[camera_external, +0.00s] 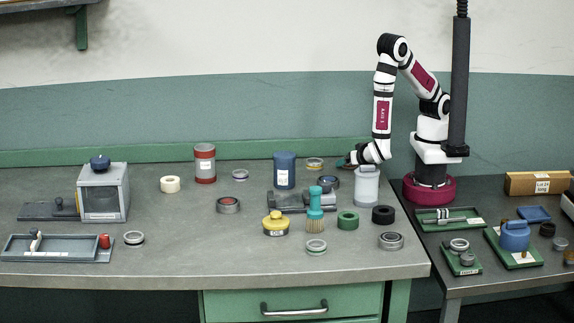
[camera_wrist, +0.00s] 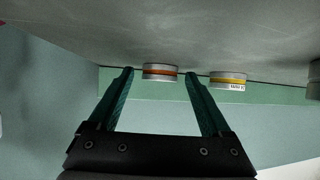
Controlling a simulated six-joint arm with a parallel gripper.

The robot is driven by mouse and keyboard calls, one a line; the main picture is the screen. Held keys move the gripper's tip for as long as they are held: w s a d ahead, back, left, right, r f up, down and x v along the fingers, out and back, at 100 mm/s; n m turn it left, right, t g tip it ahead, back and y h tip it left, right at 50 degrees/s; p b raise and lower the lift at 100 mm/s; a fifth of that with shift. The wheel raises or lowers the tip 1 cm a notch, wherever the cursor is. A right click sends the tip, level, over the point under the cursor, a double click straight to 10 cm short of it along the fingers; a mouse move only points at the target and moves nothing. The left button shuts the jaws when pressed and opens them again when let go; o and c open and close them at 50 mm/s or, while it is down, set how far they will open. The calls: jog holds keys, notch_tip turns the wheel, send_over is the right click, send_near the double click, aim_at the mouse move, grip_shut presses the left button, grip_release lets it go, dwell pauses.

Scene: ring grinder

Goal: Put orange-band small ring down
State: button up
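The orange-band small ring (camera_wrist: 160,72) is a short grey ring with an orange band. In the wrist view it rests on the grey table near the back ledge. My gripper (camera_wrist: 160,74) is open, its teal fingers on either side of the ring, with a visible gap at each side. In the external view my gripper (camera_external: 345,163) is low at the back of the table, behind the white canister, and the orange-band ring is mostly hidden there.
A yellow-band ring (camera_wrist: 228,80) with a white label sits just right of my right finger in the wrist view; it also shows in the external view (camera_external: 314,163). A white canister (camera_external: 367,187) and a blue canister (camera_external: 285,171) stand nearby. The green back ledge (camera_external: 250,152) is close behind.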

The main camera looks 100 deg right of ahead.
jog(key=shift+a+r, duration=0.15)
jog(key=shift+r, duration=0.1)
jog(key=v, duration=0.7)
jog(key=shift+a, duration=0.1)
dwell(1.3)
